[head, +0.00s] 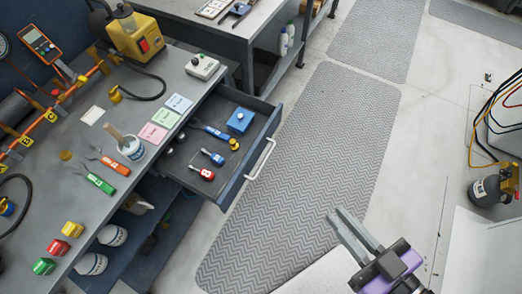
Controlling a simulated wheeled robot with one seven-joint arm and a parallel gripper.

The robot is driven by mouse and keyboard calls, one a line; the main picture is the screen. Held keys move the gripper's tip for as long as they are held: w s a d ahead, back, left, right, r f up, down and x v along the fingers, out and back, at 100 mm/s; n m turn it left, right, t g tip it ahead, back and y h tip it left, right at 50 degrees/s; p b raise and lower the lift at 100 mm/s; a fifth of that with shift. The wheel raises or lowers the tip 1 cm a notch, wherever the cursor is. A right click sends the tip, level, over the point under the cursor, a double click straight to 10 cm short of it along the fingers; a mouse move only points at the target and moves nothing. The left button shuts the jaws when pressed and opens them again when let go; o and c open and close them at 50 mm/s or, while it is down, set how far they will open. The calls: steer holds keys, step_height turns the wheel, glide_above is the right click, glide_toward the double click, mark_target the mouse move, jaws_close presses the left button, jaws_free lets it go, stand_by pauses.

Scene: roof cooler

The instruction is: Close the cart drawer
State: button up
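The cart drawer (177,163) is pulled well out from under the edge of the grey bench top, over the floor mat. Its pale bar handle (262,159) is on the front panel, facing right. Inside lie a blue box (240,119), a blue-handled tool (213,131), small red and blue pieces (202,172) and a yellow piece (234,144). My gripper (352,232) is at the lower right, above the mat edge, well apart from the handle.
A second table (245,25) stands behind. The patterned mat (320,150) right of the drawer is clear. A dark cylinder with a yellow valve (487,190) stands far right.

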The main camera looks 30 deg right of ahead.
steer(key=w+d+f+m+h+b, duration=0.1)
steer(key=w+d+f+b, duration=0.1)
steer(key=w+f, duration=0.1)
steer(key=w+d+f+m+t+h+b, duration=0.1)
steer(key=w+d+f+h+b, duration=0.1)
steer(key=w+d+f+b, duration=0.1)
steer(key=shift+w+d+b, duration=0.1)
steer(key=shift+d+b, duration=0.1)
steer(key=shift+b, duration=0.15)
jaws_close()
steer(key=w+d+f+m+g+b, duration=0.1)
steer(key=w+d+f+m+b, duration=0.6)
steer(key=d+f, duration=0.6)
steer(key=w+d+f+m+g+b, duration=0.2)
steer(key=w+d+f+m+b, duration=0.5)
steer(key=f, duration=0.9)
steer(key=n+t+y+b, duration=0.3)
steer(key=n+y, duration=0.1)
steer(key=y, duration=0.8)
glide_toward(270, 134)
steer(key=x, duration=0.7)
steer(key=shift+s+a+r, duration=0.1)
steer(key=shift+s+r, duration=0.05)
steer(key=shift+r, duration=0.2)
